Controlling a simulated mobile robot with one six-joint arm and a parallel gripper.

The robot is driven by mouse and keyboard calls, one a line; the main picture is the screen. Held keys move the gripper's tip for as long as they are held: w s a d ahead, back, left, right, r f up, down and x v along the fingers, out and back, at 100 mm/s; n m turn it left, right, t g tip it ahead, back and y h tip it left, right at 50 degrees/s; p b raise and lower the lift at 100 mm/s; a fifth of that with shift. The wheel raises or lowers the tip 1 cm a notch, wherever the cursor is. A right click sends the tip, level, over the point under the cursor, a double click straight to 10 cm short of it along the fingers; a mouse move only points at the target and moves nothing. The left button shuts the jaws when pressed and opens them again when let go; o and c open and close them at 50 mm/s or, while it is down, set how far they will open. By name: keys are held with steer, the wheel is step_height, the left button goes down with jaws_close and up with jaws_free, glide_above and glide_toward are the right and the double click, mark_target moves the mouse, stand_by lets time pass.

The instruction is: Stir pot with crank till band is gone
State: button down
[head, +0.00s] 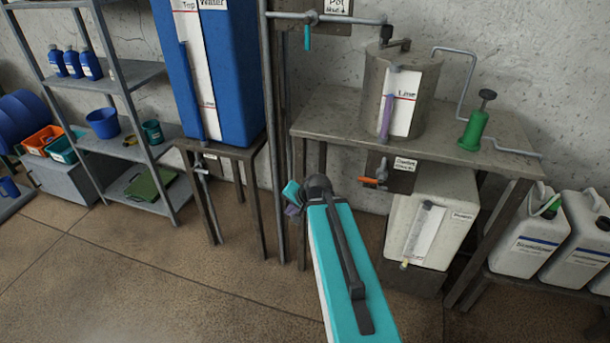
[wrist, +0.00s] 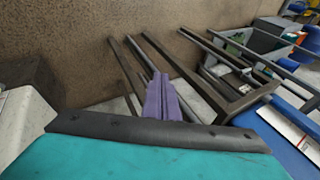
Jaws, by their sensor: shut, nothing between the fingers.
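The grey pot (head: 372,78) stands on the bench at the back. A dark crank (head: 386,36) is on its lid, close to a pipe end. A white panel (head: 403,103) marked "Line" on its front carries a sight tube with a purple band (head: 387,115), which reaches up to about the red line. My gripper (head: 292,199) is left of and below the bench top, well away from the crank. In the wrist view its purple fingers (wrist: 163,101) are together and empty. The wrist view shows neither pot nor crank.
The bench (head: 335,124) also bears a green pump (head: 474,130) with a dark knob. An orange-handled valve (head: 372,182) hangs below its front edge, above a white tank (head: 462,205). A blue water tank (head: 234,70) stands left. White jugs (head: 525,240) stand right. Front-left floor is clear.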

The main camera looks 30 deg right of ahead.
steer(key=s+a+f+n+g+y, duration=0.1)
steer(key=s+a+f+n+g, duration=0.2)
steer(key=s+a+f, duration=0.55)
steer(key=s+a+f+n+g, duration=0.3)
steer(key=s+a+f, duration=0.25)
steer(key=f, duration=0.65)
steer(key=s+a+f+n+g, duration=0.1)
steer(key=s+f+n+g, duration=0.1)
steer(key=s, duration=0.5)
steer(key=s+a+f+n+g+h, duration=0.1)
steer(key=s+a+f+g, duration=0.1)
steer(key=s+f, duration=0.2)
steer(key=s+a+f+n+g, duration=0.2)
steer(key=s+f, duration=0.2)
steer(key=s, duration=0.6)
steer(key=shift+s+a+n+h, duration=0.15)
steer(key=shift+s+n+h, duration=0.15)
steer(key=shift+s+h, duration=0.1)
steer(key=shift+a+f, duration=0.1)
